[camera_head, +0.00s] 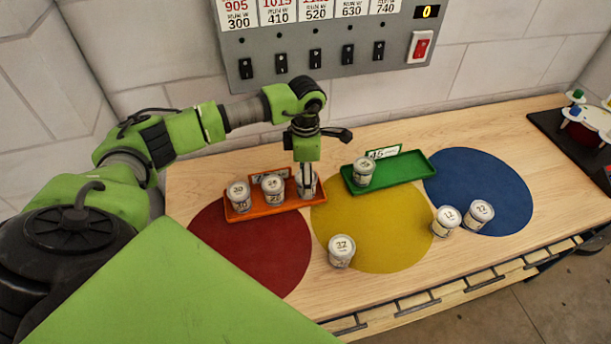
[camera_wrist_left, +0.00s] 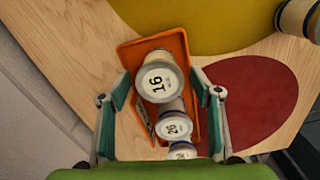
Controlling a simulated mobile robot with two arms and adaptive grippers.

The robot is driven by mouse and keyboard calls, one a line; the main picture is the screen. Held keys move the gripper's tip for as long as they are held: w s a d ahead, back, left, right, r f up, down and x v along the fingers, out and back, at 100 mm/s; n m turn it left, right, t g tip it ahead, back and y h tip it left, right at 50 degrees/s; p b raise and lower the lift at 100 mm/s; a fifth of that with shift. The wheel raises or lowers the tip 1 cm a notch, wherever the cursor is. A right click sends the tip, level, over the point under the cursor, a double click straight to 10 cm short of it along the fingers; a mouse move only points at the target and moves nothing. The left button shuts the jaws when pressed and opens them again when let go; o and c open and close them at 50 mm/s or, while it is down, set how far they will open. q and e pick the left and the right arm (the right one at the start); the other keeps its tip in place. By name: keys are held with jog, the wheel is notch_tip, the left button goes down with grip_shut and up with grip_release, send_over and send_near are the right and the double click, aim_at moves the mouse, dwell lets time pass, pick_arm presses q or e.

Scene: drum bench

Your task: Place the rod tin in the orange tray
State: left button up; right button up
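The orange tray (camera_head: 266,211) lies at the back left of the bench, partly over the red circle. It holds 3 white-lidded tins: a left tin (camera_head: 239,195), a middle tin (camera_head: 273,188) and a right tin (camera_head: 307,187) under my left gripper (camera_head: 306,170). In the left wrist view the orange tray (camera_wrist_left: 181,45) holds a tin whose lid reads 16 (camera_wrist_left: 158,78). My left gripper (camera_wrist_left: 158,84) has its fingers spread on either side of that tin, with gaps visible. No label names the rod tin legibly. My right gripper is not in view.
A green tray (camera_head: 405,170) holds one tin (camera_head: 363,172). A tin marked 32 (camera_head: 341,251) stands on the yellow circle's front edge. Two tins marked 12 (camera_head: 446,220) (camera_head: 479,213) stand at the right. A switch panel (camera_head: 335,60) hangs behind. The blue circle is mostly clear.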

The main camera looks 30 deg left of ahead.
pick_arm(q)
jog(key=shift+r, duration=0.45)
notch_tip(320, 180, up, 12)
jog(key=b, duration=0.3)
jog(key=shift+f+b, duration=0.25)
jog(key=shift+b, duration=0.1)
jog(key=shift+f, duration=0.1)
